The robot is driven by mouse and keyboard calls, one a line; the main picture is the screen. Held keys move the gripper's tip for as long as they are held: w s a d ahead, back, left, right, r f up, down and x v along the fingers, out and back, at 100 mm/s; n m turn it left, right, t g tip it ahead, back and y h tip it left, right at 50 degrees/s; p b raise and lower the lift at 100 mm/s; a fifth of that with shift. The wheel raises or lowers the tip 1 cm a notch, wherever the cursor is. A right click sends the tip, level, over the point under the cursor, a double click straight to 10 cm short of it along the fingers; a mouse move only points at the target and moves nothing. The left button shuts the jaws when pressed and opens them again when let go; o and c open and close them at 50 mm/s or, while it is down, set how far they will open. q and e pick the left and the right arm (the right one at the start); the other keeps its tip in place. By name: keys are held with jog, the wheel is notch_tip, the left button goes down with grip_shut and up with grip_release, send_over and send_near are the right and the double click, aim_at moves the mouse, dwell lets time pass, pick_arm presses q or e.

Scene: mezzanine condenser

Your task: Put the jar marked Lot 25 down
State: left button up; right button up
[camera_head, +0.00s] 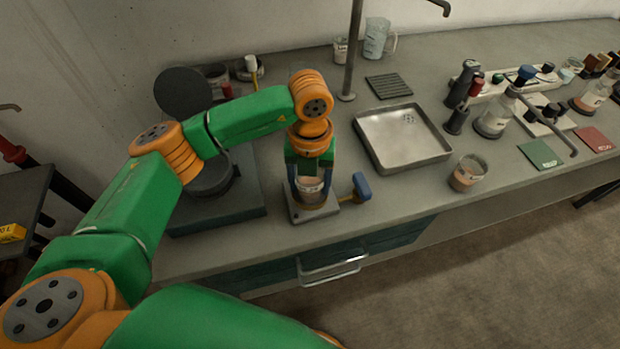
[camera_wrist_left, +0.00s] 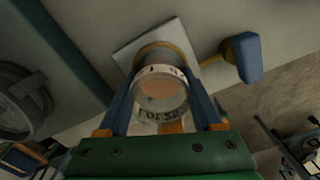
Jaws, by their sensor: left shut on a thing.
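The jar marked Lot 25 (camera_head: 310,184) is a clear glass with an orange-pink content and a white band. In the left wrist view, the jar (camera_wrist_left: 160,90) shows lettering that looks like "LOT 25". My left gripper (camera_head: 310,187) points down with its two blue fingers shut on either side of the jar. The jar is right at a small pale plate (camera_head: 296,212) with an orange-brown round holder and a blue handle (camera_head: 361,186) on its right. I cannot tell whether the jar's base touches the holder. My right gripper is not in view.
A metal tray (camera_head: 402,152) lies to the right on the bench. Dark round equipment (camera_head: 207,172) stands to the left. A metal post (camera_head: 351,60) rises behind. The bench's front edge is close to the plate.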

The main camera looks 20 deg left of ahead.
pick_arm(q)
jog(key=shift+f+b, duration=0.25)
jog(key=shift+b, duration=0.05)
jog(key=o, duration=1.2)
jog(key=shift+s, duration=0.1)
jog(key=shift+o, duration=1.1)
jog(key=shift+d, duration=0.3)
